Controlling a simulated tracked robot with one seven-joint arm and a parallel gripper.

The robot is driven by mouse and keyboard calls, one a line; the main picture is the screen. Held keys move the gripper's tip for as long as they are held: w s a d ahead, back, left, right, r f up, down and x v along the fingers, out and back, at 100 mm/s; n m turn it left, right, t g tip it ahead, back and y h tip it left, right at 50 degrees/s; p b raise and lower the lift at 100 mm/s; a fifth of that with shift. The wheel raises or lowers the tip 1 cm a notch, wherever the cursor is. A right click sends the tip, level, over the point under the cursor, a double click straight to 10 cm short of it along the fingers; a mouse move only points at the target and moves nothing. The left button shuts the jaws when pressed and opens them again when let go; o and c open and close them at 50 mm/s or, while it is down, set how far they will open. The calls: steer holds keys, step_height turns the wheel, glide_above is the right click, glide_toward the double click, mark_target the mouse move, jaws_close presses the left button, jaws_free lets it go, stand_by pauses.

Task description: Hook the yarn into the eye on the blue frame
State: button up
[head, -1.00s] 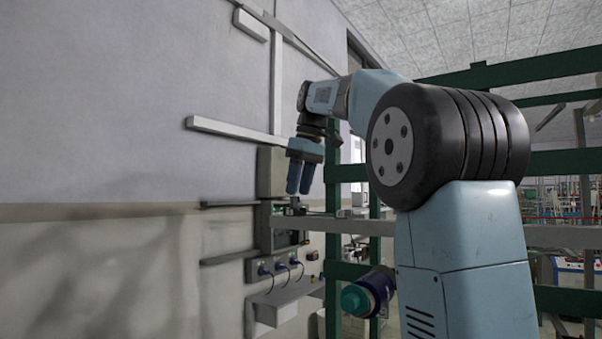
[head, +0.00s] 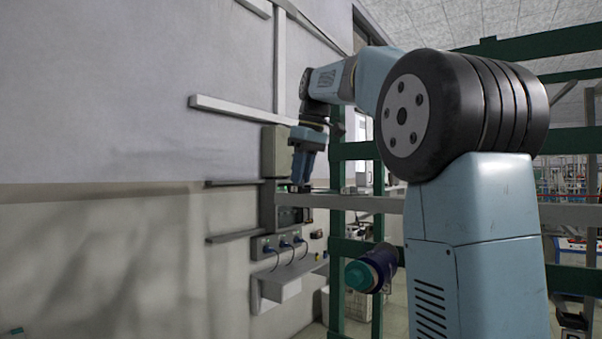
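My gripper (head: 303,168) hangs from my bent arm, fingers pointing down, in front of the wall near a grey-green box (head: 275,152). Its fingers overlap in this view, so the gap between them and anything held cannot be made out. A dark blue cylinder with a teal end (head: 372,268), perhaps a bobbin, lies sideways at the green frame, below and right of my gripper. I cannot make out a loose yarn strand, an eye or a blue frame; the frame in view is green (head: 357,150). My arm hides part of it.
A wall on the left carries a long pale bar (head: 240,110), dark rails (head: 235,237), and sockets with blue plugs (head: 283,242) above a small shelf (head: 292,280). A grey horizontal beam (head: 362,204) crosses behind my gripper. Machinery stands far right.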

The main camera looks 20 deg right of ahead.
jaws_close()
steer(key=shift+w+a+v, duration=0.1)
steer(key=shift+w+v, duration=0.05)
steer(key=shift+v, duration=0.6)
steer(key=shift+w+a+v, duration=0.1)
steer(key=shift+w+v, duration=0.05)
steer(key=shift+v, duration=0.55)
steer(key=shift+w+a+v, duration=0.1)
steer(key=shift+v, duration=0.65)
steer(key=shift+r, duration=0.1)
